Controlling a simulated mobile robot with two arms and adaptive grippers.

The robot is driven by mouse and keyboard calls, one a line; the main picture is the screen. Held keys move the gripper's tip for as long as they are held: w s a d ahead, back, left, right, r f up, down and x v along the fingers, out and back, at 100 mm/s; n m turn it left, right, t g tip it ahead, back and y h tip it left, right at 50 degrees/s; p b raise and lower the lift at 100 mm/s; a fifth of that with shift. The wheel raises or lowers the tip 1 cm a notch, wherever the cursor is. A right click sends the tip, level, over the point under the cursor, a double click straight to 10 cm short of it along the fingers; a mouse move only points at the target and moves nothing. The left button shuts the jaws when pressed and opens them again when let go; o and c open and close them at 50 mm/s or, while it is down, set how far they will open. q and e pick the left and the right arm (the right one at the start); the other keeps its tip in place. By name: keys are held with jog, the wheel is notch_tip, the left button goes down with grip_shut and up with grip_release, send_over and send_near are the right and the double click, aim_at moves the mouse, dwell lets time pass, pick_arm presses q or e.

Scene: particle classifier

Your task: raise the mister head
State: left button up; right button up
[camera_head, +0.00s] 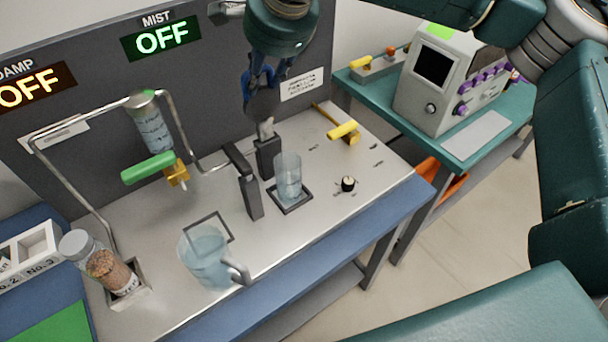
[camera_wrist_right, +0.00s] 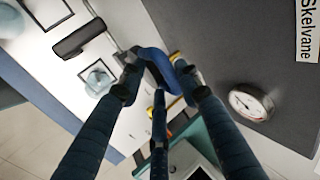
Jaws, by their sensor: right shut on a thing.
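The mister head appears to be the black arm (camera_head: 238,160) beside a black post (camera_head: 267,160) at the middle of the bench. In the right wrist view it is a dark rounded bar (camera_wrist_right: 80,40) with a thin metal rod leading toward my fingers. My right gripper (camera_head: 264,112) comes down from above, over the post. Its dark blue fingers are shut on a grey piece (camera_head: 266,128) at the post's top, and they partly hide it. In the wrist view the fingers (camera_wrist_right: 150,80) close around the rod's end. My left gripper is not in view.
A clear beaker (camera_head: 287,178) stands right of the post on a dark square. A glass jug (camera_head: 205,258), a jar of grains (camera_head: 103,265) and a wire frame (camera_head: 70,125) occupy the left. A yellow handle (camera_head: 344,131) and black knob (camera_head: 348,184) are at right. The MIST sign (camera_head: 161,39) reads OFF.

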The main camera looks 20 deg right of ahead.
jog(key=shift+w+a+f, duration=0.1)
jog(key=shift+f, duration=0.05)
jog(key=shift+o, duration=0.2)
jog(key=shift+w+a+f+b, duration=0.1)
jog(key=shift+w+a+b, duration=0.05)
jog(key=shift+w+b, duration=0.25)
jog(key=shift+o, duration=0.4)
jog(key=shift+w+a+t+b, duration=0.3)
jog(key=shift+w, duration=0.35)
jog(key=shift+o, duration=0.7)
jog(key=shift+v, duration=1.55)
jog(key=shift+p+v, duration=0.6)
jog(key=shift+v, duration=1.4)
jog(key=shift+d+f, duration=0.1)
